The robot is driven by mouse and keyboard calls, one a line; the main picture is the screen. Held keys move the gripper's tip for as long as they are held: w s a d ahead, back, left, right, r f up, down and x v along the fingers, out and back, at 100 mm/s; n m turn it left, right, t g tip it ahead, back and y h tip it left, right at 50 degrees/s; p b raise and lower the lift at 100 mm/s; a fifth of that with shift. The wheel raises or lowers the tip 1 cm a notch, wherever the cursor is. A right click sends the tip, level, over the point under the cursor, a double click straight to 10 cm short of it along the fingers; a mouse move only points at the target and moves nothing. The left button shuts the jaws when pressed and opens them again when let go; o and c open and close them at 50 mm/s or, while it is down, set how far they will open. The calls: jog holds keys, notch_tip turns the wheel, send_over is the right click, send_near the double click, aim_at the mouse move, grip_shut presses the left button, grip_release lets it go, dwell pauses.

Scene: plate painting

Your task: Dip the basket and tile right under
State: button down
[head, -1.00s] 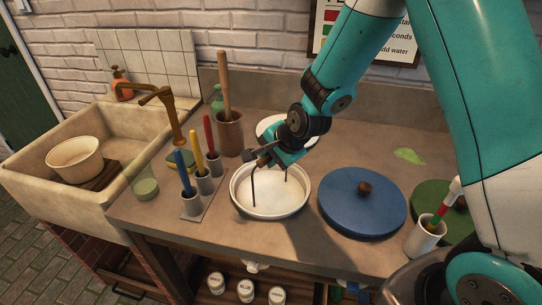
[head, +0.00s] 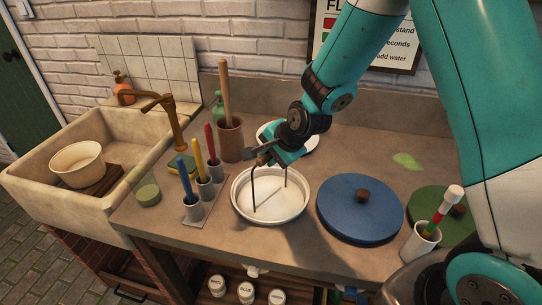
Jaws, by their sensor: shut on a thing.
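My gripper (head: 270,157) is shut on the top of the basket's dark wire handle, above the round white bath (head: 296,211). The basket (head: 254,190) shows as two thin legs going down into the pale liquid. A thin diagonal line runs between the feet of the legs at the liquid's surface; I cannot tell whether it is the basket's rim or the tile's edge. The tile itself cannot be made out, and the basket's lower part is hidden in the liquid.
Left are brushes in holders (head: 203,186) and a brown pot (head: 230,140). The sink (head: 122,212) is far left.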

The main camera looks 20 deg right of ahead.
notch_tip(320, 180, up, 13)
jog(key=p, duration=1)
dwell(0.3)
dwell(4.0)
notch_tip(320, 180, up, 7)
jog(key=p, duration=0.5)
jog(key=shift+p, duration=0.3)
